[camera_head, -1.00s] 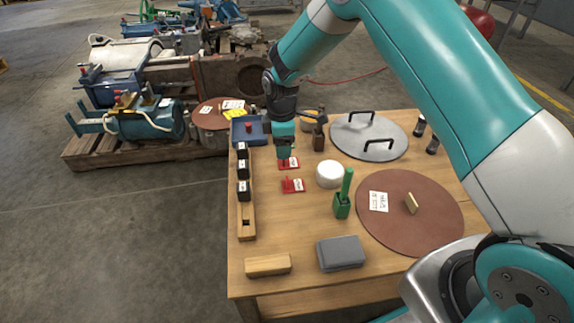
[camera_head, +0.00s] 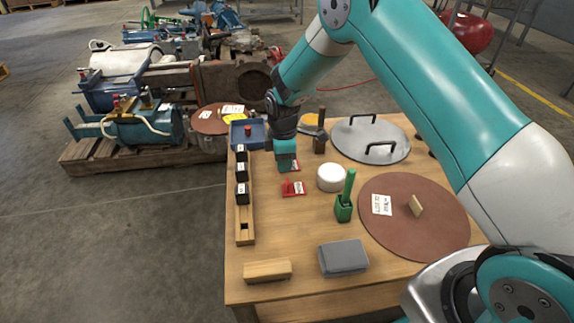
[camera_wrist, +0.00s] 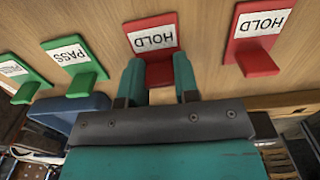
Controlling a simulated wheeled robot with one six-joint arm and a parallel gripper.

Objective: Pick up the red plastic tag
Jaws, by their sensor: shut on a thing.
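Two red plastic tags with white HOLD labels and raised tabs lie flat on the wooden table. My gripper (camera_head: 286,166) is down at the farther red tag (camera_head: 296,165), which it partly hides in the head view. In the wrist view, my gripper's teal fingers (camera_wrist: 158,80) are shut on the raised tab of this red tag (camera_wrist: 152,24). The other red tag (camera_head: 292,189) lies just nearer in the head view, apart from the fingers. It also shows at right in the wrist view (camera_wrist: 268,23).
Green tags (camera_wrist: 66,50), one marked PASS, lie left in the wrist view. A wooden rack (camera_head: 246,212) with black blocks, a white round object (camera_head: 331,177), a green holder (camera_head: 343,209) and a blue tray (camera_head: 258,140) stand around.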

